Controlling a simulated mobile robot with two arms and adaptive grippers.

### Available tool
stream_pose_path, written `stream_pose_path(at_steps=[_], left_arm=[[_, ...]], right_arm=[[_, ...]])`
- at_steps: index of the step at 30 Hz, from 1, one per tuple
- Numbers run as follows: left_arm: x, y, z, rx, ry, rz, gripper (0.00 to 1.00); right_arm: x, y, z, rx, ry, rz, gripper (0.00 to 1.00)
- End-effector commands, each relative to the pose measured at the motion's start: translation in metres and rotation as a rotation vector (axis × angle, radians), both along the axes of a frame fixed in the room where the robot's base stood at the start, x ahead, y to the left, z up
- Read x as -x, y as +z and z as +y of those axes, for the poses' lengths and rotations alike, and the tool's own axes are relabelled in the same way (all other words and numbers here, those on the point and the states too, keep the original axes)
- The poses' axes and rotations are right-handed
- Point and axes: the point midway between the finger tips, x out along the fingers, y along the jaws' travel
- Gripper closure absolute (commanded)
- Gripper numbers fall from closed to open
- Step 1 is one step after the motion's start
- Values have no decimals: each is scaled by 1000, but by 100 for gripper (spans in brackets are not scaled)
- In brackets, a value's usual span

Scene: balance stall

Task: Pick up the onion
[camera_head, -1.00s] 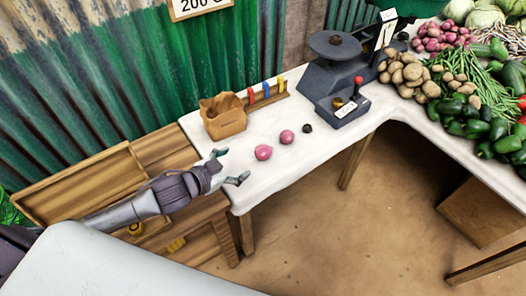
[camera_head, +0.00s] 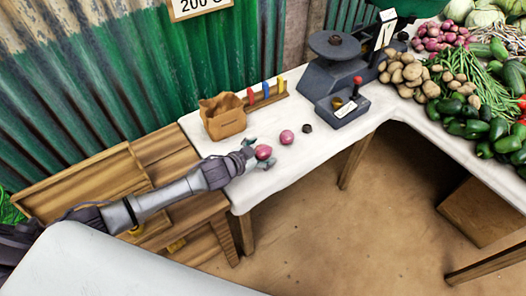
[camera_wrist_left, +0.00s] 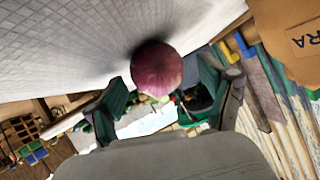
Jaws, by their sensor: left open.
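Two pinkish-red onions lie on the white-topped table. The nearer onion (camera_head: 264,152) is between the fingers of my left gripper (camera_head: 259,154). The other onion (camera_head: 287,137) lies a little farther to the right, apart from the gripper. In the left wrist view an onion (camera_wrist_left: 157,69) sits at the middle, between and just beyond the two open fingers (camera_wrist_left: 165,98), which stand on either side of it. I cannot tell whether a finger touches it. My right gripper is not in view.
A brown paper bag (camera_head: 224,117) stands at the table's back left, with colored pegs in a wooden rack (camera_head: 268,97) beside it. A small dark object (camera_head: 308,128) lies right of the onions. A grey scale (camera_head: 333,68) stands behind. Heaped vegetables fill the right.

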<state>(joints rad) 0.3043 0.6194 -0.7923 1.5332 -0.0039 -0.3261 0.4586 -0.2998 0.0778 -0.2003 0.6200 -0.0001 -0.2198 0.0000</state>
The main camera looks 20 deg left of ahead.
Motion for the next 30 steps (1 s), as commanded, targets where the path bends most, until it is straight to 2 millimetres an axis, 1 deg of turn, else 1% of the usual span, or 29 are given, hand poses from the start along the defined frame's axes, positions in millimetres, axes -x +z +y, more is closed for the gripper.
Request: stream_pose_path(at_steps=[2, 8, 11, 18, 20, 21, 27, 30], left_arm=[[-3, -2, -2, 0, -1, 1, 18], [-3, -2, -2, 0, -1, 1, 18], [-3, -2, -2, 0, -1, 1, 33], [-3, -2, -1, 0, -1, 1, 73], [-3, -2, -1, 0, -1, 1, 83], [-3, -2, -2, 0, -1, 0, 86], [-3, -1, -2, 0, -1, 0, 86], [-3, 2, -2, 0, -2, -1, 86]], right_arm=[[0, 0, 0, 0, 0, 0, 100], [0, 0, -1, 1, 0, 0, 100], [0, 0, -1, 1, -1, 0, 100], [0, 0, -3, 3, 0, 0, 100], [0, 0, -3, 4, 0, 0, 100], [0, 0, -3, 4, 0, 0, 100], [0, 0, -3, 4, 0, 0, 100], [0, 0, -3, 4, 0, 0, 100]])
